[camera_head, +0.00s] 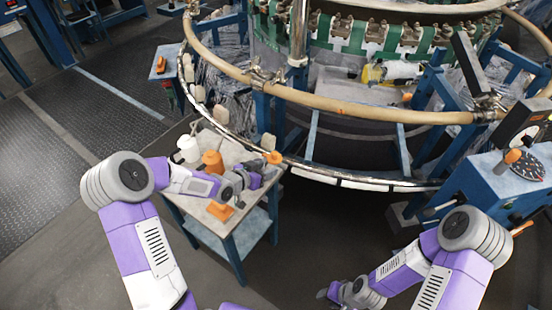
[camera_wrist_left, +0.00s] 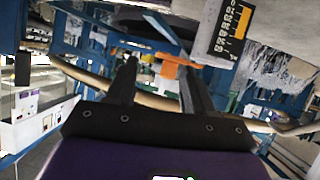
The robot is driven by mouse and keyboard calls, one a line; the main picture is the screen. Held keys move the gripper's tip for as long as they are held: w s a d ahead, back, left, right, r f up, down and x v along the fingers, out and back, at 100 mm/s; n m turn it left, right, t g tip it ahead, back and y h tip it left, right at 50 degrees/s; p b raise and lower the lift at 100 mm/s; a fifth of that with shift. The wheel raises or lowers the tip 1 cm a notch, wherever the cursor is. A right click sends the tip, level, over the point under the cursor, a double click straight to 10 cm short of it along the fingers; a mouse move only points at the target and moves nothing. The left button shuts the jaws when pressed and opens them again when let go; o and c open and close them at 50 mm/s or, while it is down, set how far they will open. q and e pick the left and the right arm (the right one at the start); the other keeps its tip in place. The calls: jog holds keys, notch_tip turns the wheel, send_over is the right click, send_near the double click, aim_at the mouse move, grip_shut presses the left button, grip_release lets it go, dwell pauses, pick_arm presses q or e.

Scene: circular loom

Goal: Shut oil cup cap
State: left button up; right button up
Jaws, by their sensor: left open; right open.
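A small orange cap-like piece (camera_head: 273,157) shows at the right corner of the small side table, just beyond my left gripper (camera_head: 262,178). I cannot tell for sure that it is the oil cup cap, or whether it is open or shut. In the left wrist view an orange piece (camera_wrist_left: 180,66) shows near the tips of my left gripper (camera_wrist_left: 158,75). The two fingers are apart, with nothing clearly held. The cup itself is not clearly visible. My right gripper (camera_head: 326,294) is low at the bottom of the head view, away from the table; it is open.
The blue side table (camera_head: 215,236) carries a white container (camera_head: 187,148), an orange bottle (camera_head: 212,162) and a flat orange item (camera_head: 220,210). The circular loom's ring rail (camera_head: 350,106) curves behind it. A blue control box (camera_head: 510,185) stands at right. Floor at left is clear.

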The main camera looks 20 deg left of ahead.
aim_at(273, 154)
pick_arm(q)
jog(key=shift+m+t, duration=0.5)
jog(key=w, duration=0.2)
jog(key=w+d+b, duration=0.1)
jog(key=w, duration=0.2)
jog(key=w+b, duration=0.1)
jog(key=w, duration=0.2)
jog(key=shift+d, duration=0.25)
grip_shut()
